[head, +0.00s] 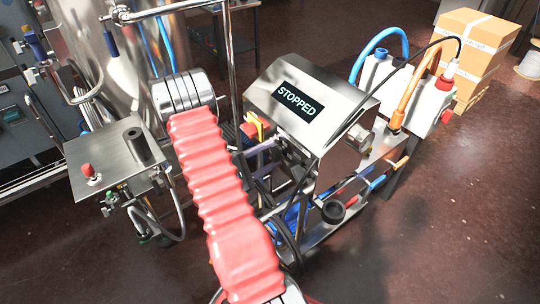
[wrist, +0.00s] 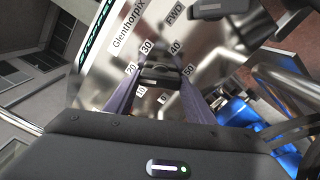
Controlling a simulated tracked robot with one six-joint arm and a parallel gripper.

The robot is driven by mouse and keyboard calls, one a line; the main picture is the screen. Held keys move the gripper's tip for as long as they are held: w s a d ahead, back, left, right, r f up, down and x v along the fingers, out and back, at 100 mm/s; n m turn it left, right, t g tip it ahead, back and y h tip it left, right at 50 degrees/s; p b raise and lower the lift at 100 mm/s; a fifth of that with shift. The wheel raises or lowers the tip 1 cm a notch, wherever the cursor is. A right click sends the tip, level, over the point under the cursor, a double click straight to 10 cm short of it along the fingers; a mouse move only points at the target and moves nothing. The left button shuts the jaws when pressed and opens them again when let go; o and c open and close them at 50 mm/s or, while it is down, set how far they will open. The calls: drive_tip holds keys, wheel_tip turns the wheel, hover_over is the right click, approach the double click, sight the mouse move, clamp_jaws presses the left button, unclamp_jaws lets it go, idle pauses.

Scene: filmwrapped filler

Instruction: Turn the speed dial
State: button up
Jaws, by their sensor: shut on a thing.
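In the wrist view, the speed dial (wrist: 158,76) is a dark knob on a steel panel, ringed by the numbers 0 to 50. My gripper (wrist: 160,70) has its two dark purple fingers on either side of the knob and is shut on it. The knob's pointer cannot be made out. In the head view, the steel control box (head: 326,84) carries a display (head: 298,103) reading STOPPED. The dial face is turned away from that view, and my gripper is mostly hidden there behind the arm and box.
A second dark knob (wrist: 212,8) marked FWD sits beyond the dial. A red and yellow button (head: 250,130) is at the box's left edge. A side table with a red button (head: 88,171) stands at left. Hoses and a black cable run at right, near cardboard boxes (head: 474,45).

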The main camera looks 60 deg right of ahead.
drive_tip(key=shift+s+a+f, duration=0.1)
drive_tip(key=shift+s+f, duration=0.05)
drive_tip(key=shift+s, duration=0.15)
drive_tip(key=o, duration=0.7)
drive_tip(key=shift+c, duration=0.2)
drive_tip(key=o, duration=0.4)
drive_tip(key=shift+w, duration=0.15)
drive_tip(key=v, duration=1.3)
drive_tip(key=shift+w+a, duration=0.2)
drive_tip(key=shift+a, duration=0.1)
drive_tip(key=shift+c, duration=0.2)
